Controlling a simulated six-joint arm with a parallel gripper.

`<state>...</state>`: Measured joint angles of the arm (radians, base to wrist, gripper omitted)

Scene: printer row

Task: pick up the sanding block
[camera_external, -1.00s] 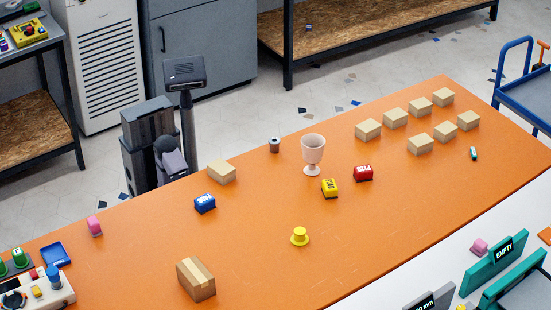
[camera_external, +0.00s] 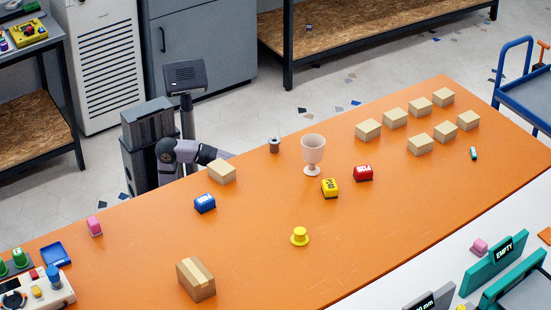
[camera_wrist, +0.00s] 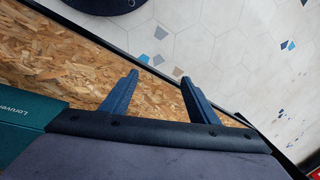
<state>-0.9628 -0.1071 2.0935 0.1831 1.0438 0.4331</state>
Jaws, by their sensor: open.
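I cannot tell for certain which object is the sanding block. No pink block shows in the wrist view.
The orange table (camera_external: 390,215) holds a tan box (camera_external: 221,172), a blue block (camera_external: 205,203), a pink goblet (camera_external: 313,150), yellow and red blocks, a yellow hat-shaped piece (camera_external: 299,237), a cardboard box (camera_external: 195,280) and several tan boxes at right. The middle front is clear.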

